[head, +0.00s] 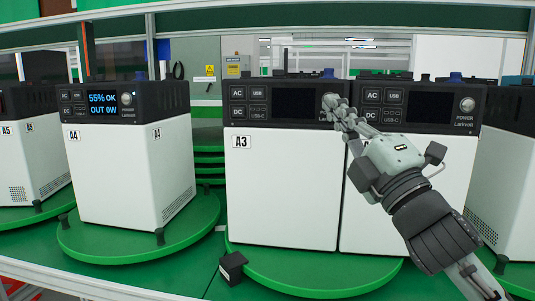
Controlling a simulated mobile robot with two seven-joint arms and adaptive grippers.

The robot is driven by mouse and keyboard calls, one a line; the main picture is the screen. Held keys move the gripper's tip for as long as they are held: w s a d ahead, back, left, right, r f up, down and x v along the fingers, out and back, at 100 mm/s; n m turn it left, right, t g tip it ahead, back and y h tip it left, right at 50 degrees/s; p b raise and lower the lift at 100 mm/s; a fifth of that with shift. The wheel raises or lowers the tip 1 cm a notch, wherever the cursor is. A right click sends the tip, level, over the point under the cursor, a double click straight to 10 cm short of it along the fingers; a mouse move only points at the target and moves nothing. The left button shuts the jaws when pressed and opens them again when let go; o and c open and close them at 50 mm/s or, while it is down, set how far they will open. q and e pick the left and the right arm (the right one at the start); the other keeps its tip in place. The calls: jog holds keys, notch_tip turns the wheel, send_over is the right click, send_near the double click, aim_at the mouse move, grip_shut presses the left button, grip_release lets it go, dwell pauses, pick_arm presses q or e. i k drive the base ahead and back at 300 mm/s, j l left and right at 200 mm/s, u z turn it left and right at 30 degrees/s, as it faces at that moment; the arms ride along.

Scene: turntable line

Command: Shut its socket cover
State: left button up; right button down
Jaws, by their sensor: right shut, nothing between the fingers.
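The white power unit labelled A3 (280,190) stands upright on a green turntable (300,279), with a dark front panel and a dark screen (294,102). The panel's left part has AC (237,93), USB, DC and USB-C squares. I cannot tell whether any socket cover there is open. My right gripper (333,104) is shut and empty at the upper right of A3's panel, hiding its power button area. I cannot tell whether it touches the panel. My left gripper is not in view.
A similar unit (465,170) stands close to the right of A3, partly behind my right arm. Unit A4 (125,170), its screen lit "55% OK OUT 0W", stands on another turntable (95,243). A5 (30,165) is far left. A small black block (232,267) sits at the front turntable edge.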

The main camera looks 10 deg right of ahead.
aim_at(244, 75)
jog(key=k+l, duration=0.25)
jog(key=k, duration=0.2)
jog(key=k+l, duration=0.2)
jog(key=k, duration=0.3)
